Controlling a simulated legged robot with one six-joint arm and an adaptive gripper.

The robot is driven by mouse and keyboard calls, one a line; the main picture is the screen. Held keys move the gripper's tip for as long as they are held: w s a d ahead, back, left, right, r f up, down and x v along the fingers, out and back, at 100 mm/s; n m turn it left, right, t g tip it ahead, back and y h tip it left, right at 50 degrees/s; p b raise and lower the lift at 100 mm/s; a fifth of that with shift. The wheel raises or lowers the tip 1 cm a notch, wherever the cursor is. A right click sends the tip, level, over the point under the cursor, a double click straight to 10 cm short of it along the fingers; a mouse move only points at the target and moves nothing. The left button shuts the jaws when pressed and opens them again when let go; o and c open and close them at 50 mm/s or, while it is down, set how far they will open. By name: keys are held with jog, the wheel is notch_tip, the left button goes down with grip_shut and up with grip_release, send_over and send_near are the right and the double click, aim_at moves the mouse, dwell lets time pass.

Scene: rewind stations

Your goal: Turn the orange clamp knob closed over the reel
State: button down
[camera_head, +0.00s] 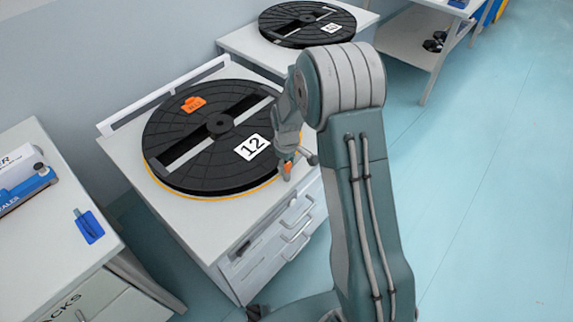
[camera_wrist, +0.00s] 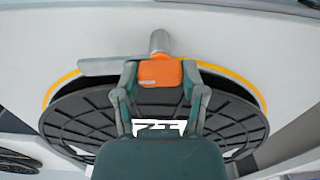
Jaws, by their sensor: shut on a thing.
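The black reel (camera_head: 200,150), with a yellow-orange lower rim and a white "12" label, lies flat on a white cabinet top. It fills the lower part of the wrist view (camera_wrist: 80,115). The orange clamp knob (camera_wrist: 160,72) is at the reel's edge, with a grey post (camera_wrist: 159,42) beyond it and a grey bar (camera_wrist: 108,66) reaching left. The bar's tip is close to the rim; I cannot tell whether it overlaps the reel. My gripper (camera_wrist: 160,78) is shut on the knob, one finger each side. In the head view my gripper (camera_head: 288,165) partly hides the knob.
A second black reel (camera_head: 307,23) sits on another white cabinet behind. A desk (camera_head: 50,225) at left holds a blue sealer (camera_head: 27,188) and a blue item (camera_head: 89,226). Drawer handles (camera_head: 297,210) stick out below the knob. Floor at right is clear.

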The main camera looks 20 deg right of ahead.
jog(key=n, duration=0.4)
jog(key=shift+f, duration=0.1)
jog(key=n, duration=0.4)
jog(key=shift+n, duration=0.4)
jog(key=n, duration=0.4)
jog(key=shift+n, duration=2)
jog(key=shift+c, duration=0.8)
grip_release()
